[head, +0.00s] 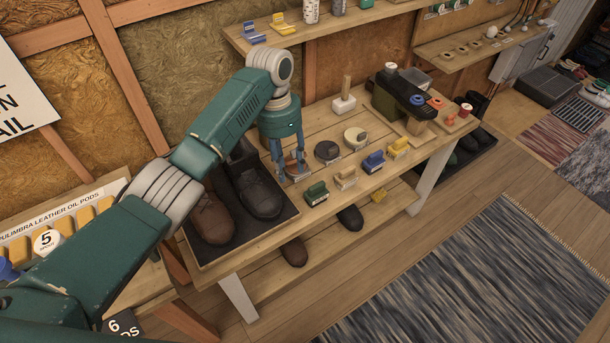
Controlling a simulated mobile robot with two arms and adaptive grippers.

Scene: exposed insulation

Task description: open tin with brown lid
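My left gripper (289,165) points down over the workbench, its blue fingers spread around a small round tin with a brownish lid (293,159). The fingers partly hide this tin, and I cannot tell whether they press on it. A dark-lidded tin (327,151) stands just right of the gripper. A cream-lidded tin (356,137) stands further right. Both look closed. My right gripper is not in view.
Dark shoes (259,192) and brown shoes (212,219) stand on a mat left of the gripper. A shelf (330,24) runs above.

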